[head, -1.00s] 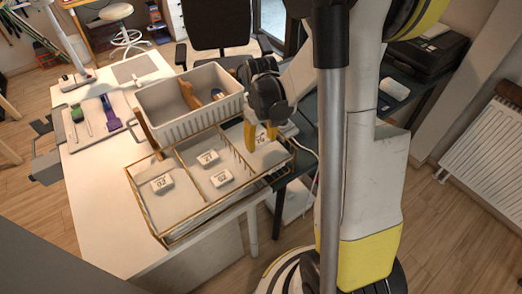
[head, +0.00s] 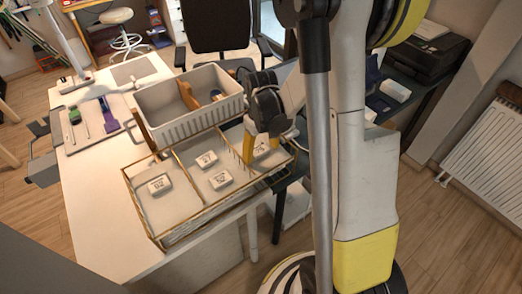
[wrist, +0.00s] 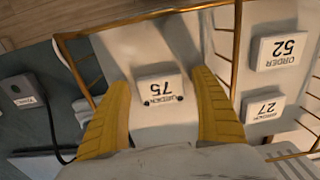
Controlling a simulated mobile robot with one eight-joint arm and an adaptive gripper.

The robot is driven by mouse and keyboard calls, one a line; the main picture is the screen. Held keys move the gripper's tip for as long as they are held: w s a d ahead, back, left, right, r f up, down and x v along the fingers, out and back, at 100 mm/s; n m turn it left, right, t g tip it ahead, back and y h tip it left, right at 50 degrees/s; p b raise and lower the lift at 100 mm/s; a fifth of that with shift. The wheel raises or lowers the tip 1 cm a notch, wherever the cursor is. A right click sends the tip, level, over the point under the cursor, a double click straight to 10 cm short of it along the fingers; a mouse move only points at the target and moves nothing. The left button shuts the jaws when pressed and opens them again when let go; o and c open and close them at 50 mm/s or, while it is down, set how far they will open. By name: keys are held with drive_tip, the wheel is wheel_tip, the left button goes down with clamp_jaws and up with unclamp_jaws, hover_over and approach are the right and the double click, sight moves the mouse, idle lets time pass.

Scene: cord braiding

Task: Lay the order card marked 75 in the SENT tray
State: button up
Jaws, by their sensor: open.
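The white order card marked 75 (wrist: 161,89) lies in the right-hand compartment of a gold wire-framed tray (head: 208,216). In the head view the card (head: 262,150) is partly hidden by my fingers. My gripper (wrist: 160,82) is open, its yellow fingers on either side of the card with a gap to each. It shows in the head view (head: 261,153) low over that compartment. Whether the fingertips touch the floor I cannot tell. I cannot read a SENT label in either view.
Cards marked 52 (wrist: 280,52) and 27 (wrist: 262,108) lie in the middle compartment, beyond a wire divider. Another card (head: 159,184) lies in the left compartment. A white slatted basket (head: 195,118) stands behind the tray. The white table's front left (head: 110,225) is clear.

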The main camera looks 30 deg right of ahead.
sight(261, 152)
drive_tip(key=shift+r, duration=0.1)
wheel_tip(261, 152, up, 12)
drive_tip(key=p, duration=0.5)
drive_tip(key=s+a+r+t, duration=0.7)
drive_tip(key=s+a+r, duration=0.4)
drive_tip(key=a+r, duration=0.1)
drive_tip(key=shift+a, duration=0.75)
